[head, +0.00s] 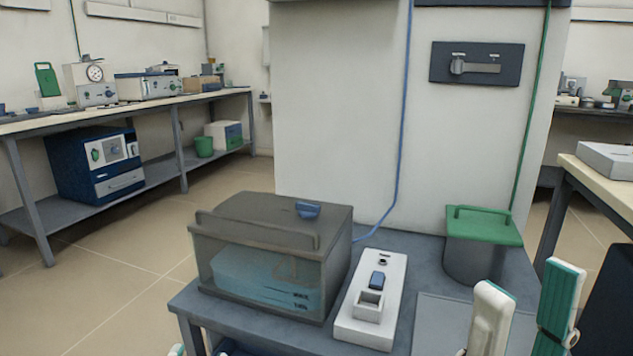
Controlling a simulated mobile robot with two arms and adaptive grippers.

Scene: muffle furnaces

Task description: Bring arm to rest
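My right gripper (527,282) is at the bottom right, its two white and green fingers pointing up with a clear gap between them. It is open, and I see nothing between the fingers. It is in front of the right part of the grey table (440,258). Only a small white and green bit, likely of my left gripper (177,350), shows at the bottom edge left of the table; its opening is hidden.
On the table stand a clear tank (262,278) with a grey lid, a white device (372,312) with a blue button, and a grey pot with a green lid (484,226). A bench (130,112) runs along the left wall. Floor (140,270) at left is clear.

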